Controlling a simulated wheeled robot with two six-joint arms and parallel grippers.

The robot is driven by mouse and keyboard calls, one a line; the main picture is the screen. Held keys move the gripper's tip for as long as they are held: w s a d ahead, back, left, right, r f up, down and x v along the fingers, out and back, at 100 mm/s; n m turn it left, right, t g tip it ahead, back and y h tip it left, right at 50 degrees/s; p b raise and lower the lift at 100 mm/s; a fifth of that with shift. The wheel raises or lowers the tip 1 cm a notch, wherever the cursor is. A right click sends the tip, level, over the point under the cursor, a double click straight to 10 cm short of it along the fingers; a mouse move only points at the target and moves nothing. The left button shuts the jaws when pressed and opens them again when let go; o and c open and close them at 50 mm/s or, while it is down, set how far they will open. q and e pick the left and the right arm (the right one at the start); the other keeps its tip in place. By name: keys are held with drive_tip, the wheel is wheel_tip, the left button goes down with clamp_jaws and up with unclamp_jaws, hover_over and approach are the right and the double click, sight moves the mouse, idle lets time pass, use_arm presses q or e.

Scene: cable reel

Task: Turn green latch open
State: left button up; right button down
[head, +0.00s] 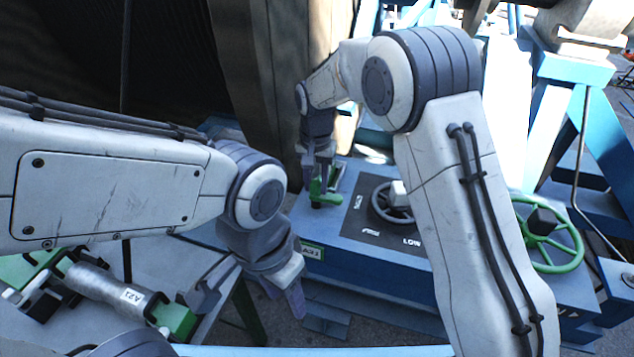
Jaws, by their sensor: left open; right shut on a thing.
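The green latch (332,198) sits at the left end of the blue control panel, near a green and white A23 label (312,249). My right gripper (318,188) points down over the latch and is shut on it; the fingers cover part of the latch, so its exact angle is hard to tell. My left gripper (247,296) is lower in the head view, open and empty, in front of the panel and apart from the latch.
The blue panel (352,247) carries a grey handwheel (391,203) and a green handwheel (547,236). A metal cylinder marked A23 (112,288) with green ends lies on a grey table at lower left. The large dark reel (170,60) stands behind. My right arm hides part of the panel.

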sight(316, 182)
drive_tip(key=shift+r+m, duration=0.1)
drive_tip(key=shift+m, duration=0.3)
drive_tip(key=c, duration=0.6)
unclamp_jaws()
drive_tip(key=shift+o, duration=0.2)
wheel_tip(316, 182, up, 10)
drive_tip(key=b, duration=0.2)
drive_tip(key=shift+r+b, duration=0.2)
drive_tip(key=shift+b, duration=0.1)
